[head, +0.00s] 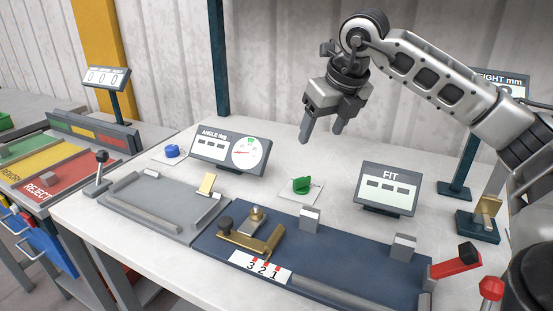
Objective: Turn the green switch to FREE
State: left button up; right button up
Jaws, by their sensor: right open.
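The green switch (301,185) is a rotary knob on a small white plate (312,194), between the ANGLE display and the FIT display on the white table. Its position marks are too small to read. My right gripper (321,130) is open and empty, pointing down in the air above and behind the green switch, apart from it. My left gripper is not in view.
The ANGLE display (215,146) stands left of the switch and the FIT display (370,180) right. A blue knob (172,151) is farther left. A dark blue plate (330,245) with a brass clamp and blocks lies in front. Red-handled levers (460,262) stand front right.

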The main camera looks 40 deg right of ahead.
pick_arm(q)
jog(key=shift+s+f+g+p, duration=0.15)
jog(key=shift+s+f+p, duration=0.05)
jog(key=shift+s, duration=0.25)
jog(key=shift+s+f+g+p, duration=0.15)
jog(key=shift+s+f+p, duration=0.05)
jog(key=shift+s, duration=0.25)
pick_arm(e)
send_near(303, 178)
jog(key=x, duration=0.9)
jog(key=c, duration=1)
